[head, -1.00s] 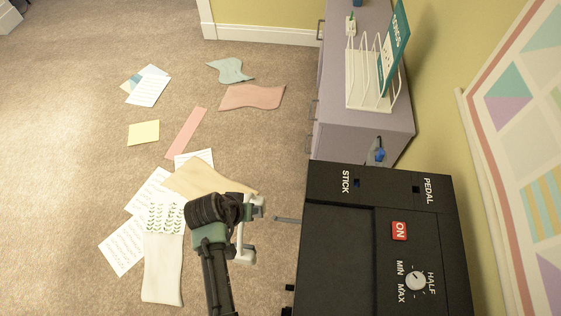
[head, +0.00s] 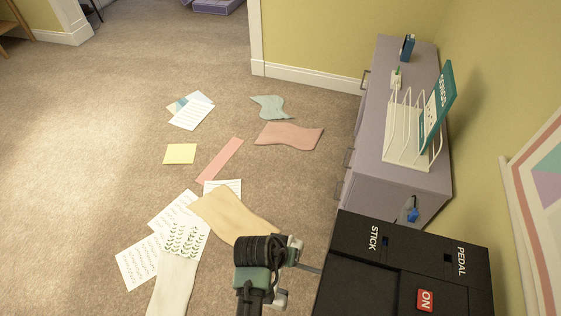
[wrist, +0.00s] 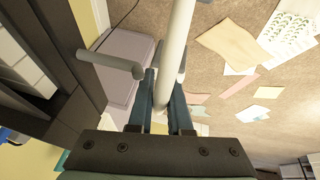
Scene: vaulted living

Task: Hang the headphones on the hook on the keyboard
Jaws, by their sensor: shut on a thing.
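The keyboard (head: 345,285) is the black unit at lower right in the head view, with "STICK", "PEDAL" and "ON" labels. Its hook (head: 310,269) is a short grey peg sticking out from the left side. The peg also shows in the wrist view (wrist: 112,63), left of my fingers, with a rounded end. The headphones (head: 294,248) are pale and partly hidden behind my arm. In the wrist view their white band (wrist: 177,45) runs between my blue-grey fingers. My gripper (wrist: 163,88) is shut on the band, close beside the peg. Contact with the peg is unclear.
A lilac cabinet (head: 350,190) stands behind the keyboard, bearing a white rack (head: 405,155). A blue item (head: 412,214) hangs at its near end. Papers and cloths, including a tan one (head: 230,212), lie on the carpet to the left. The wall closes off the right.

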